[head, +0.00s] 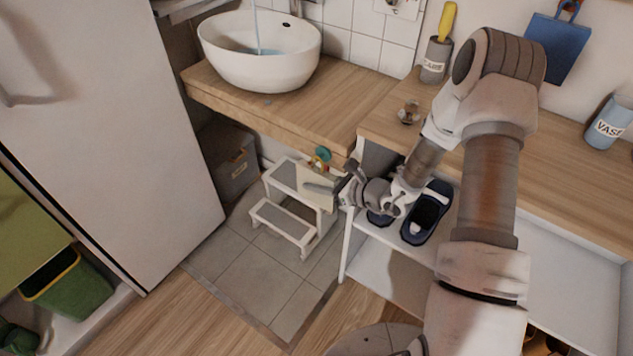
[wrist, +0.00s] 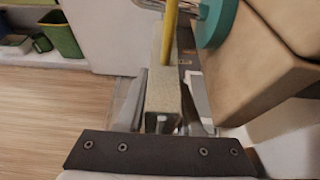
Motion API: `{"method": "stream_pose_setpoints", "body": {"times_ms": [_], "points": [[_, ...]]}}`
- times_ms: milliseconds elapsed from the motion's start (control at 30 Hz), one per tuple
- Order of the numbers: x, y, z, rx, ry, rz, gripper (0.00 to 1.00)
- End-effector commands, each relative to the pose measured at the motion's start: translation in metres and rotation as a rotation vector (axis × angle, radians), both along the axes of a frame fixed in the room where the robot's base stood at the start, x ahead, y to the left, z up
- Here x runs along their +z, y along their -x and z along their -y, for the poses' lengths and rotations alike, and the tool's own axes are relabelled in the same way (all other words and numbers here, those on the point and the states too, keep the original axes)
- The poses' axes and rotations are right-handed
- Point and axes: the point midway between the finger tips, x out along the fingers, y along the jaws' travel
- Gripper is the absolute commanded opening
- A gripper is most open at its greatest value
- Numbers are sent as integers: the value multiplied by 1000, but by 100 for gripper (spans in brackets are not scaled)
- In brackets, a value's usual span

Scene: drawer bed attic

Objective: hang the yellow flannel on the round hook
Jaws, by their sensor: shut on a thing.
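My gripper (head: 325,187) is shut on the flannel, beside the front edge of the wooden counter under the basin. The flannel (head: 309,173) shows as a pale yellowish panel in the head view. In the wrist view the flannel (wrist: 163,95) is a beige, rough-textured strip between the fingers, with a narrow yellow band running up from it. The round hook (head: 322,153) has a teal disc at the counter's edge. In the wrist view the hook (wrist: 218,22) is just right of the yellow band. I cannot tell whether the band touches the hook.
A white step stool (head: 284,227) stands below the counter (head: 335,105). A shelf unit with dark blue shoes (head: 427,212) is right of my gripper. A white fridge (head: 110,120) stands at left. The tiled floor (head: 245,285) in front of the stool is clear.

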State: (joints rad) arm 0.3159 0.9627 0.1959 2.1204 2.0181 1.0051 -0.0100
Motion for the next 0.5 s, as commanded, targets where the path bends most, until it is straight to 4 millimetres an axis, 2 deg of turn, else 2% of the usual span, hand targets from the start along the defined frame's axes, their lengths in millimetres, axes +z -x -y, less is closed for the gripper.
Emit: {"method": "stream_pose_setpoints", "body": {"times_ms": [167,200,400,500], "points": [[0,0,0,0,0,0,8],[0,0,0,0,0,0,36],[0,0,0,0,0,0,70],[0,0,0,0,0,0,70]]}}
